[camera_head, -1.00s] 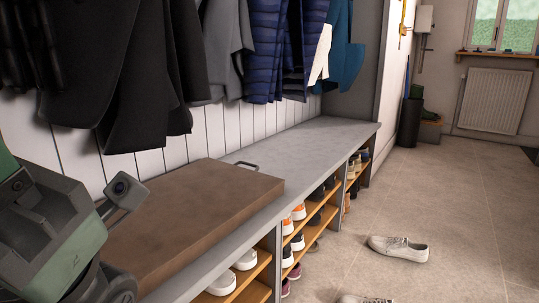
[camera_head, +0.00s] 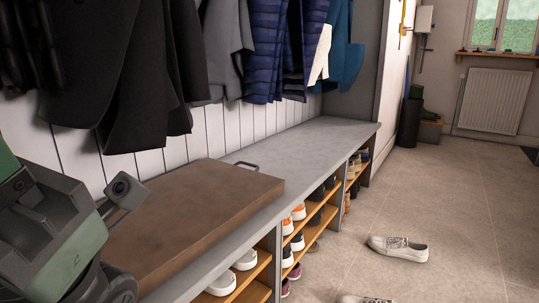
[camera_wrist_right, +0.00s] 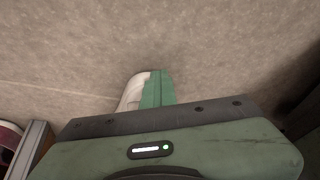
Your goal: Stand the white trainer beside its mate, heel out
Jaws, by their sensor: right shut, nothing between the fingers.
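A white trainer (camera_head: 398,248) lies on the tiled floor to the right of the bench in the head view. Part of another pale shoe (camera_head: 366,299) shows at the bottom edge, mostly cut off. A pair of white shoes (camera_head: 234,272) sits in the bench's near shelf opening. In the right wrist view my right gripper (camera_wrist_right: 155,90) is shut and empty, its green finger pointing at the floor. A white rounded thing (camera_wrist_right: 131,92) shows just beside and behind the finger; I cannot tell which shoe it is. My left arm shows at the left, its fingers out of view.
The grey bench (camera_head: 315,140) carries a brown flat case (camera_head: 190,210) and has several shoes on wooden shelves (camera_head: 325,205) below. Coats (camera_head: 270,50) hang above it. The floor right of the bench is largely clear. A shoe with a maroon inside (camera_wrist_right: 9,136) shows by a panel edge.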

